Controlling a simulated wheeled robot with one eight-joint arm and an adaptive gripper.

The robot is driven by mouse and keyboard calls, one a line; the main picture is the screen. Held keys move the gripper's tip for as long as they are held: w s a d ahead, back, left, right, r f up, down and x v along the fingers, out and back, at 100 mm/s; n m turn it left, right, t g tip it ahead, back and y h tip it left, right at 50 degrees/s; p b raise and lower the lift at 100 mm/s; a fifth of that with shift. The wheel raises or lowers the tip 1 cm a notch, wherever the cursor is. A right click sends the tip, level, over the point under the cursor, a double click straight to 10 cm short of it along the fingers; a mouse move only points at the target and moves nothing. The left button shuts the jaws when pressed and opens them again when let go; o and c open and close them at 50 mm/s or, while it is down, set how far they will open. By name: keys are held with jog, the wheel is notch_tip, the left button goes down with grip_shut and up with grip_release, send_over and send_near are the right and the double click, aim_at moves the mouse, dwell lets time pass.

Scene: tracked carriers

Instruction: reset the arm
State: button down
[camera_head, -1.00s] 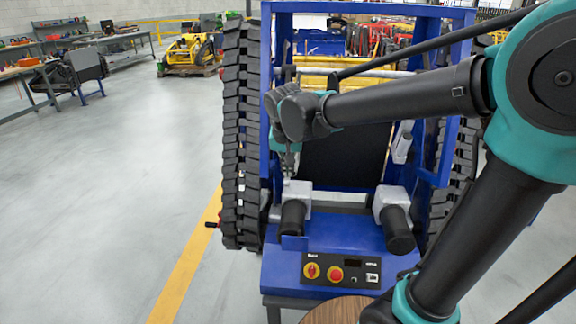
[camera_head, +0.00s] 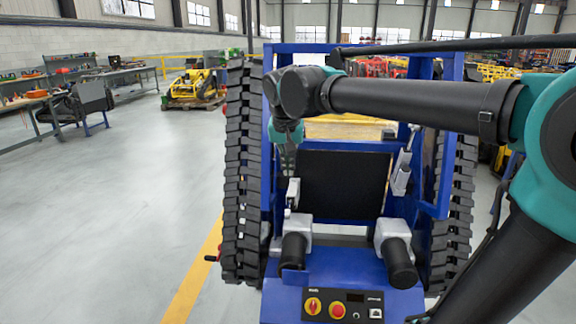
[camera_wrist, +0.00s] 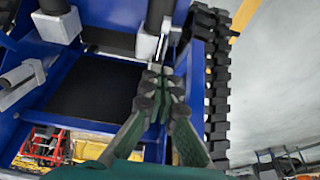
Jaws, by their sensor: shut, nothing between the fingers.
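My arm reaches in from the right across the head view, and its wrist hangs over the upper left of the blue tracked carrier. My gripper (camera_wrist: 160,75) shows in the wrist view with its fingertips together and nothing between them. In the head view my gripper (camera_head: 286,160) points down beside the carrier's left inner side, partly hidden by the frame. The blue carrier (camera_head: 340,265) has a black left track (camera_head: 243,180) and a right track (camera_head: 456,200). In the wrist view the track (camera_wrist: 216,80) runs right of the fingers; I cannot tell if they touch the frame.
A control panel (camera_head: 343,305) with a red button and a yellow-and-red knob sits at the carrier's front. Two black-capped handles (camera_head: 294,250) stand above it. A workbench (camera_head: 120,67) and a yellow machine (camera_head: 195,83) are far left. The floor (camera_head: 130,190) on the left is clear.

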jog(key=s+d+f, duration=0.3)
jog(key=d+f, duration=1.1)
jog(key=s+d+f, duration=1)
jog(key=s+f, duration=0.1)
jog(key=f, duration=0.3)
jog(key=shift+s+d+f, duration=0.15)
jog(key=shift+d, duration=0.05)
